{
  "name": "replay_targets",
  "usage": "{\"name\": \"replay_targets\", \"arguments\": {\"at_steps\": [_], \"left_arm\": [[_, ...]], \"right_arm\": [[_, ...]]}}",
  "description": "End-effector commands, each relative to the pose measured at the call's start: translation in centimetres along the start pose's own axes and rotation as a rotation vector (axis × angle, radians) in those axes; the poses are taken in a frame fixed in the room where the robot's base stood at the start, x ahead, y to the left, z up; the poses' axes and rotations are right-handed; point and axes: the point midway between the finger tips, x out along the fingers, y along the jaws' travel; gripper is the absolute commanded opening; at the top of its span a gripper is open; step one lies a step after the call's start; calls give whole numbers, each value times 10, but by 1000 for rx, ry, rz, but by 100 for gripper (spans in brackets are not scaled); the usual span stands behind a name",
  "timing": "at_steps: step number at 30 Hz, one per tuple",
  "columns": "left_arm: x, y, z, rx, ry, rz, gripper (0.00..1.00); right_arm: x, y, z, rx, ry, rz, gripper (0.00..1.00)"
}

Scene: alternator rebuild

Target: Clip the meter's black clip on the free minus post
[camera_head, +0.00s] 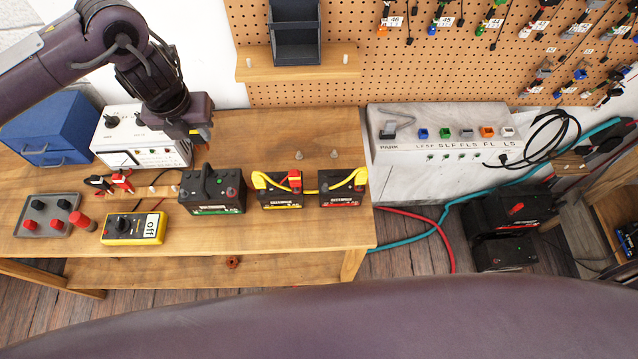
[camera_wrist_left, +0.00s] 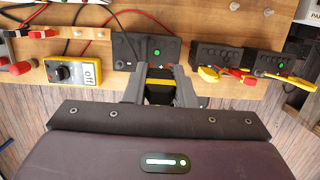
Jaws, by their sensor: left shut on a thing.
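My left gripper (camera_head: 197,135) hangs above the bench, behind the green-labelled battery (camera_head: 212,192). In the left wrist view its fingers (camera_wrist_left: 160,85) are closed on a black and yellow thing (camera_wrist_left: 159,92), mostly hidden, whose identity I cannot tell. The yellow meter (camera_head: 134,229) lies on the bench with its dial reading "off". A black clip (camera_head: 98,183) lies beside a red clip (camera_head: 122,180) behind it; I cannot trace their leads fully. Two smaller batteries, one in the middle (camera_head: 281,194) and one at the right (camera_head: 341,190), carry yellow leads. I cannot tell which minus post is free. My right gripper is out of view.
A white instrument (camera_head: 140,140) and blue box (camera_head: 45,130) stand at the back left. A switch panel (camera_head: 430,140) stands right of the bench. Bare wood (camera_head: 260,130) shows at the back.

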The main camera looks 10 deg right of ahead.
Motion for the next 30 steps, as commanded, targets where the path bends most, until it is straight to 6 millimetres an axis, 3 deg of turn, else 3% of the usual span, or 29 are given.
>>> {"name": "replay_targets", "arguments": {"at_steps": [1, 12, 30], "left_arm": [[-1, -15, -1, 9, -1, -1, 12], [-2, -107, -12, 8, -1, 0, 12], [-6, -248, -29, 4, 0, 0, 12]], "right_arm": [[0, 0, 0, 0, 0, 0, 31], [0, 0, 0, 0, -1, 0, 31], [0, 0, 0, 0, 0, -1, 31]]}}
